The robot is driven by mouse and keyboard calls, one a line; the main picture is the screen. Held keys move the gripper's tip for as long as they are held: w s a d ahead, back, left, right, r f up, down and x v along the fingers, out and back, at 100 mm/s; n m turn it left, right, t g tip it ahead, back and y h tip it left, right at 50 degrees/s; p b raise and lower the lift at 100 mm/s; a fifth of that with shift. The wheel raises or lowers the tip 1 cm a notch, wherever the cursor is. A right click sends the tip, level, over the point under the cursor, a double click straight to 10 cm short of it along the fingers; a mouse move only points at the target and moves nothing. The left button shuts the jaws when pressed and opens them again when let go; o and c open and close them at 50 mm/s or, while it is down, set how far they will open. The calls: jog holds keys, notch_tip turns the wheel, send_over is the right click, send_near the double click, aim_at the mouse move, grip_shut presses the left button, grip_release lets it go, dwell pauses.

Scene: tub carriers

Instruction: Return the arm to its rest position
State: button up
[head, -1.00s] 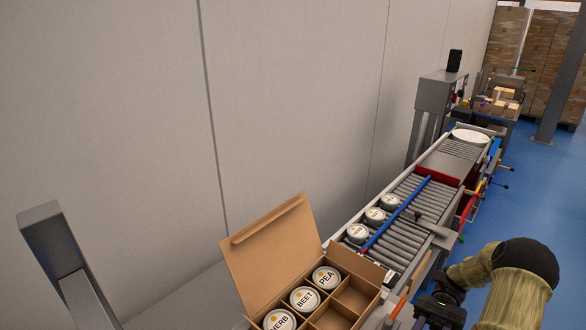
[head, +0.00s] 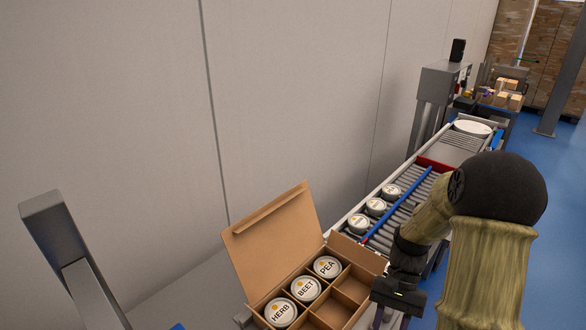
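My arm (head: 480,260) fills the lower right of the head view, with its black elbow raised in front of the conveyor. My gripper's dark wrist part (head: 400,290) shows beside the right edge of the open carton (head: 278,240). The fingers are not clearly visible, so I cannot tell whether they are open or shut, or whether anything is held. The carton holds tubs labelled PEA (head: 327,267), BEET (head: 305,288) and HERB (head: 281,313) in its left compartments. The right compartments that show look empty.
Three white-lidded tubs (head: 376,206) stand in a row on the roller conveyor (head: 410,210), left of a blue guide rail (head: 400,212). A round white plate (head: 472,128) is at its far end. A grey post (head: 65,250) stands at lower left. A grey wall runs along the left.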

jog(key=a+r+n+t+h, duration=0.3)
jog(key=a+r+n+t, duration=0.2)
jog(key=t, duration=0.4)
jog(key=shift+s+n, duration=0.4)
jog(key=shift+s, duration=0.05)
